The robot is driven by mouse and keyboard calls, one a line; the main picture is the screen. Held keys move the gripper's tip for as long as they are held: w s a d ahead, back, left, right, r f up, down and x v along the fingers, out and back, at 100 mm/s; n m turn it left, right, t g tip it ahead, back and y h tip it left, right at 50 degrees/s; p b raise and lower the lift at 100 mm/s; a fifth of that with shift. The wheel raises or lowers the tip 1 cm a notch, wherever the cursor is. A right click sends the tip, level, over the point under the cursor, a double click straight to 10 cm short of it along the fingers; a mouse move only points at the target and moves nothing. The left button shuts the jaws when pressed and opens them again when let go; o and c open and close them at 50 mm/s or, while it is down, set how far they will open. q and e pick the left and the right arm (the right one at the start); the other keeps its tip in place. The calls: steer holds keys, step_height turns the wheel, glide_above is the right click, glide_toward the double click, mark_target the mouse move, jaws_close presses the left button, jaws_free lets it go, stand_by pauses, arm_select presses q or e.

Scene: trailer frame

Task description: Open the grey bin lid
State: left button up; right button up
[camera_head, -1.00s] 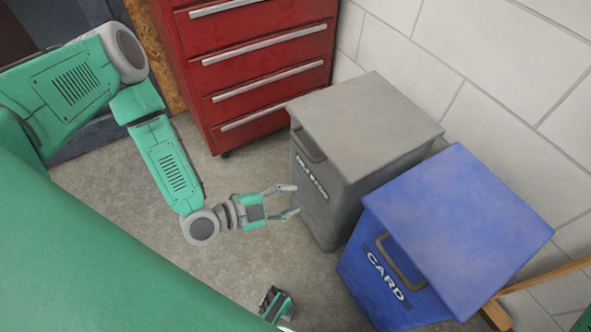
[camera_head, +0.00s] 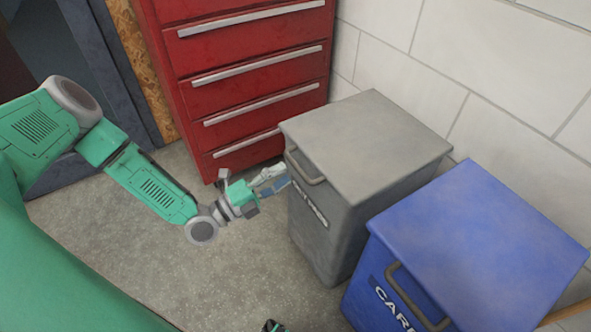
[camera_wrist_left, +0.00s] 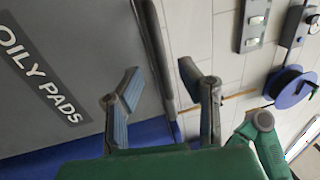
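The grey bin (camera_head: 325,230) stands against the wall, its flat grey lid (camera_head: 365,135) lying closed on top. A grey handle (camera_head: 305,168) is on the lid's front edge. My left gripper (camera_head: 274,180) is just in front of the bin, close to the handle. In the left wrist view, its two fingers (camera_wrist_left: 160,75) are apart, with the dark handle bar (camera_wrist_left: 157,55) between them in the picture; contact cannot be told. The "OILY PADS" label (camera_wrist_left: 42,70) shows to the left there. My right gripper (camera_head: 271,326) barely shows at the bottom edge.
A blue bin (camera_head: 470,240) marked "CARD" stands close to the right of the grey one. A red drawer cabinet (camera_head: 240,75) stands behind to the left. A white block wall (camera_head: 500,70) is behind the bins. The floor (camera_head: 240,270) before the grey bin is clear.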

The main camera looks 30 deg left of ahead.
mark_target(297, 165)
arm_select(q)
steer(key=x, duration=0.4)
steer(key=shift+s+d+b, duration=0.1)
steer(key=shift+d+b, duration=0.05)
steer(key=shift+b, duration=0.2)
steer(key=shift+w, duration=0.3)
steer(key=shift+c, duration=0.4)
steer(key=shift+r, duration=0.1)
jaws_close()
